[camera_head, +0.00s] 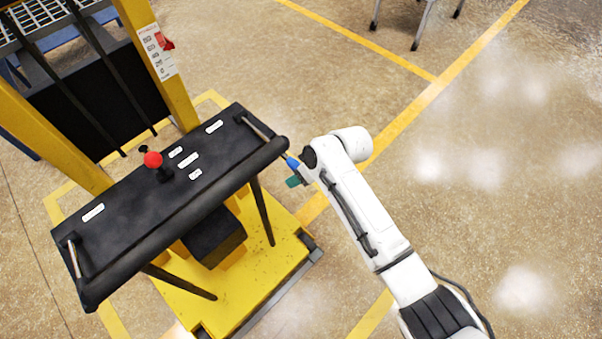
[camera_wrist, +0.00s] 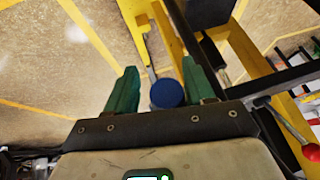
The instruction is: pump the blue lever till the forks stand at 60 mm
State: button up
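The blue lever has a blue grip end (camera_head: 292,161) beside the right end of the black console in the head view. In the wrist view its round blue knob (camera_wrist: 167,93) sits between my two green fingers, closer to the right one. My gripper (camera_wrist: 160,85) is open, with a gap on the left of the knob; contact on the right cannot be told. In the head view my gripper (camera_head: 296,176) is at the lever's end, partly hidden by my wrist. A height scale (camera_head: 157,52) with a red pointer (camera_head: 166,43) is on the yellow mast; its figures are too small to read surely.
The black console (camera_head: 190,175) carries a red-knobbed lever (camera_head: 153,160) and metal handles at both ends. A yellow base (camera_head: 255,265) lies below it. The floor on the right is open, with yellow lines. Metal legs (camera_head: 425,20) stand at the top.

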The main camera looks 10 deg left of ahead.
jog(key=shift+o, duration=0.5)
jog(key=shift+d, duration=0.1)
jog(key=v, duration=1)
jog(key=shift+d+r, duration=0.15)
jog(key=shift+r, duration=0.25)
jog(key=shift+f, duration=0.1)
jog(key=s+d+f+m+h, duration=0.3)
jog(key=s+d+m, duration=0.2)
jog(key=s+d, duration=0.8)
jog(key=s+d+f+m+h, duration=0.3)
jog(key=s+d+m, duration=0.2)
jog(key=s+d, duration=0.9)
jog(key=s, duration=0.6)
jog(key=shift+m+g, duration=0.4)
